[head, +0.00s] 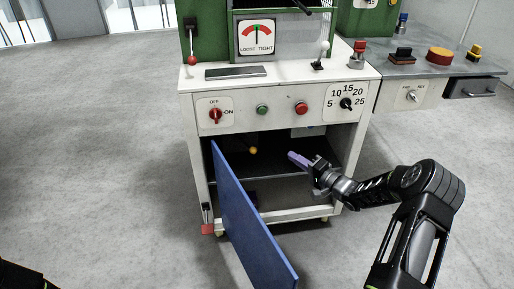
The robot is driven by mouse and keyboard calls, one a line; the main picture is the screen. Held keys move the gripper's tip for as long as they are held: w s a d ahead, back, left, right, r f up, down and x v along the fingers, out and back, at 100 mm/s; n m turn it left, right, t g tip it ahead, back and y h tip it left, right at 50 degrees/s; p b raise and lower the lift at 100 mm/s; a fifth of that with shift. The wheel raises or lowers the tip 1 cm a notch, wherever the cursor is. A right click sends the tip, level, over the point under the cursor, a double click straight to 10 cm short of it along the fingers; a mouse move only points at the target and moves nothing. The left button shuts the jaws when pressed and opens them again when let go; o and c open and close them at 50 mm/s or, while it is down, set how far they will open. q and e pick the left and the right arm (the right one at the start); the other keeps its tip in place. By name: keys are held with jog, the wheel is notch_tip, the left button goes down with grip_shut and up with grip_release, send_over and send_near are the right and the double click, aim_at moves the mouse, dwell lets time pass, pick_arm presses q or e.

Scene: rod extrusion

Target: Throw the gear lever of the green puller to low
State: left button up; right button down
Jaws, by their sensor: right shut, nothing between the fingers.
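The green puller (292,42) stands on a white cabinet (270,85) whose blue door (243,215) hangs open. Inside the open cabinet a small yellow knob (253,150) shows, its mount hard to make out. A lever with a red knob (192,60) is on the puller's left front, and a lever with a white knob (324,46) stands on the cabinet top at right. No low mark is readable, and I cannot tell which is the gear lever. My right gripper (298,160) is shut and empty, its purplish fingers pointing left at the cabinet opening, right of the yellow knob. My left gripper is out of view.
The cabinet front has a red OFF/ON switch (215,115), green and red buttons and a numbered dial (347,104). A grey bench (440,68) with several controls stands at right. The open door juts forward left of my right gripper.

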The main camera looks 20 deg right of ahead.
dwell(0.4)
jog(key=b, duration=0.3)
send_near(248, 146)
jog(key=w+d, duration=0.5)
jog(key=a, duration=0.3)
jog(key=shift+s+a+f, duration=0.1)
jog(key=shift+s+a, duration=0.05)
jog(key=shift+a, duration=0.15)
jog(key=shift+s+a, duration=0.1)
jog(key=shift+a, duration=0.05)
